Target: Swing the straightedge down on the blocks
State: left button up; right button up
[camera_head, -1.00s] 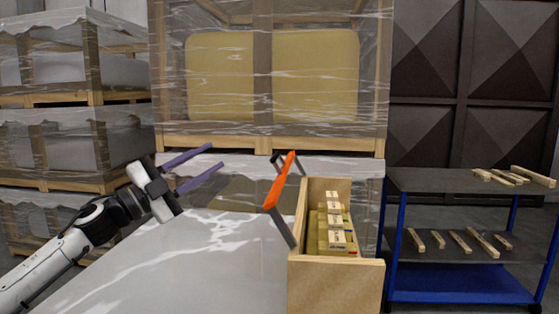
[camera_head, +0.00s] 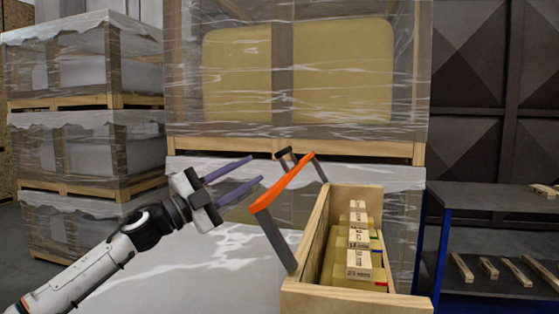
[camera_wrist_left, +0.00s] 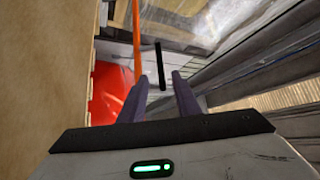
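The straightedge, an orange bar (camera_head: 282,186) on dark grey arms, stands swung up and out beside the left wall of a wooden box (camera_head: 313,232). Pale wooden blocks (camera_head: 358,242) with printed labels sit in a row inside the box, on top of yellow pieces. My left gripper (camera_head: 256,169), with purple fingers, is open and empty, just left of the orange bar. In the left wrist view, the gripper (camera_wrist_left: 159,80) has its fingers apart, with the orange bar (camera_wrist_left: 137,40) and a thin black bar (camera_wrist_left: 160,65) ahead of them. My right gripper is not in view.
A plastic-wrapped crate (camera_head: 300,150) stands behind the box, and more wrapped crates (camera_head: 85,60) are stacked at the left. A dark shelf cart (camera_head: 490,240) with loose wooden sticks stands at the right. A red surface (camera_wrist_left: 115,90) shows in the left wrist view.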

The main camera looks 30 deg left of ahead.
pick_arm(q)
jog(key=p+x, duration=0.2)
jog(key=x, duration=0.7)
jog(key=shift+d, duration=0.15)
jog(key=shift+w, duration=0.15)
grip_shut()
